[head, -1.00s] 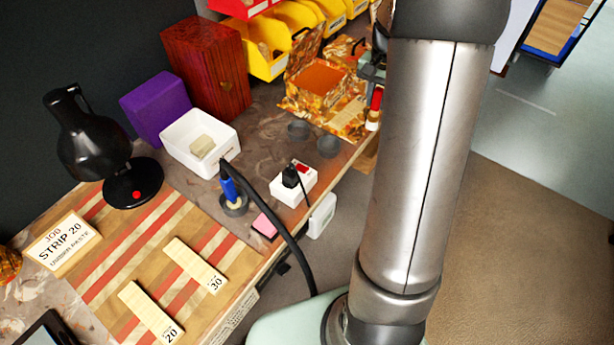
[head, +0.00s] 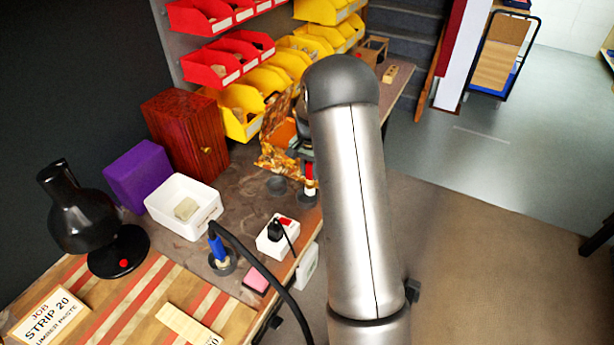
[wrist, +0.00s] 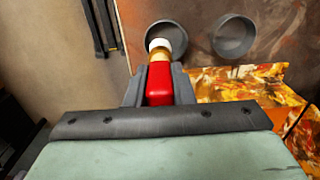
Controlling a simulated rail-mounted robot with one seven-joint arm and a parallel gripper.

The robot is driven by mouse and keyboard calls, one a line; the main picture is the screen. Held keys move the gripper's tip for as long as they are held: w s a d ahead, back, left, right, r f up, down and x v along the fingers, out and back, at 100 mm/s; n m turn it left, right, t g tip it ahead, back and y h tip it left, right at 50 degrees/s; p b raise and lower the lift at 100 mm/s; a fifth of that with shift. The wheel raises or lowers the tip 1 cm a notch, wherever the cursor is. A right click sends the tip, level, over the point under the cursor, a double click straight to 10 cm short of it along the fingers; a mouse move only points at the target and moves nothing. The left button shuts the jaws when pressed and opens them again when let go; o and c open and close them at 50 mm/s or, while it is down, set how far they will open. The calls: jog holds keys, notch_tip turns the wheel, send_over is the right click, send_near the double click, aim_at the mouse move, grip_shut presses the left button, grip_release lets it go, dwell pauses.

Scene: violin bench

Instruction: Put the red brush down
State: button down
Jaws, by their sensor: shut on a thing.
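My gripper (wrist: 159,90) is shut on the red brush (wrist: 159,82), holding it by its red handle. Its gold ferrule and white tip point away from the wrist, at the mouth of a dark round cup (wrist: 178,40). In the head view the red brush (head: 310,188) shows beside my arm, over the right one of two dark cups. I cannot tell whether the tip touches the cup's bottom. A second dark cup (wrist: 235,36) beside it looks empty.
A patterned orange box (head: 275,150) stands close behind the cups. A blue brush (head: 216,246) stands in another holder. The bench edge is close on the right.

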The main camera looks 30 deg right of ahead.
aim_at(307, 182)
jog(key=shift+w+a+f, duration=0.3)
jog(key=shift+f, duration=0.15)
jog(key=shift+f+p, duration=0.35)
jog(key=shift+f, duration=1.3)
jog(key=shift+f, duration=0.2)
jog(key=c, duration=1.3)
grip_release()
jog(key=shift+o, duration=0.2)
jog(key=shift+r, duration=0.1)
